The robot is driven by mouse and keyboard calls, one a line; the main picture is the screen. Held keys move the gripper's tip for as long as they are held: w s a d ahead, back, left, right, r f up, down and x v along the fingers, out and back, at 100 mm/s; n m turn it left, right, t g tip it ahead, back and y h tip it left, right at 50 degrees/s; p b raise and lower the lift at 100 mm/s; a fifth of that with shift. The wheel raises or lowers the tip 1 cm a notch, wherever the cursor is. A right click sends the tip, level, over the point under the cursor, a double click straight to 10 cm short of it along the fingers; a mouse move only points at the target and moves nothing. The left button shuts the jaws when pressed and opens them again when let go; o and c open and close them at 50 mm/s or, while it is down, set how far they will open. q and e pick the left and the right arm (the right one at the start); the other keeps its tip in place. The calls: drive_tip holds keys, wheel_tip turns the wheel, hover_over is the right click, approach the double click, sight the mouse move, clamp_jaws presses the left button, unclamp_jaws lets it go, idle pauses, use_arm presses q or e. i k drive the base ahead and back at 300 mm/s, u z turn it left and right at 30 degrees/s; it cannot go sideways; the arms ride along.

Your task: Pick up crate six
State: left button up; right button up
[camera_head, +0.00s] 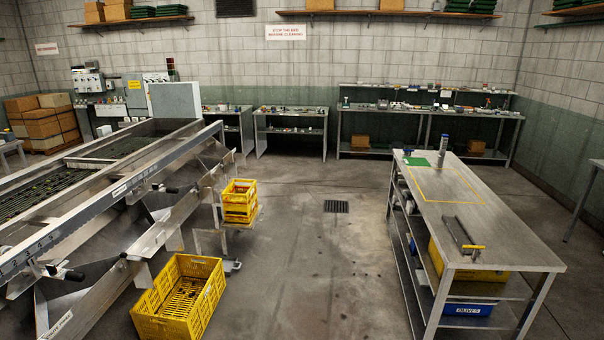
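A yellow slatted crate (180,298) stands on the floor at the lower left, beside the sizer's chutes. It looks empty, with its slatted bottom showing. Farther back, a small stack of yellow crates (240,201) stands by the end of the sizer on a low support. Another yellow crate (462,263) sits on the shelf under the right-hand workbench, partly hidden by the top. I cannot read a number six on any crate. Neither of my grippers is in view.
The roller sizer (100,205) fills the left side, its metal chutes reaching toward the crates. A steel workbench (470,210) stands at right, with a blue bin (468,308) on its lower shelf. The floor (320,270) between them is clear, with a drain grate (336,206).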

sight(232, 198)
drive_tip(key=i, duration=6.65)
drive_tip(key=u, duration=3.35)
